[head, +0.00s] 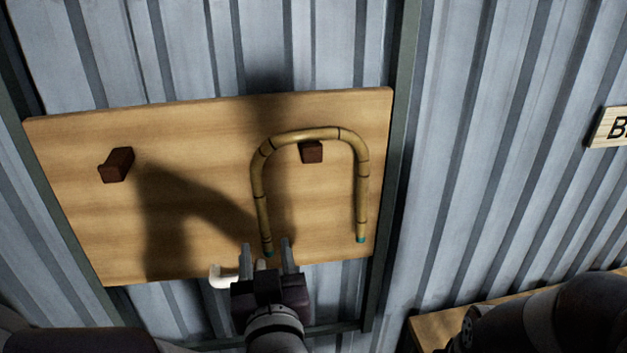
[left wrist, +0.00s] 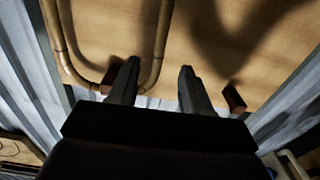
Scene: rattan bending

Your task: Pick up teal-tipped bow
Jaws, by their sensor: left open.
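The teal-tipped bow (head: 361,195) is a tan rattan rod bent into an upside-down U, with dark bands and teal ends. It hangs over the right dark peg (head: 312,152) on the wooden board. My left gripper (head: 266,246) is open and empty, and in the head view its fingers stand either side of the bow's left teal end. In the left wrist view the bow (left wrist: 163,30) appears upside down, with one leg lined up between the open fingers (left wrist: 158,70). I cannot tell how far the fingertips are from the rod. My right gripper is not in view.
The wooden board (head: 70,220) is mounted on a corrugated metal wall. A bare dark peg (head: 116,165) sticks out at its left. A white curved thing (head: 221,277) shows beside my left gripper. A partly shown sign (head: 610,128) and a wooden surface (head: 440,327) are at right.

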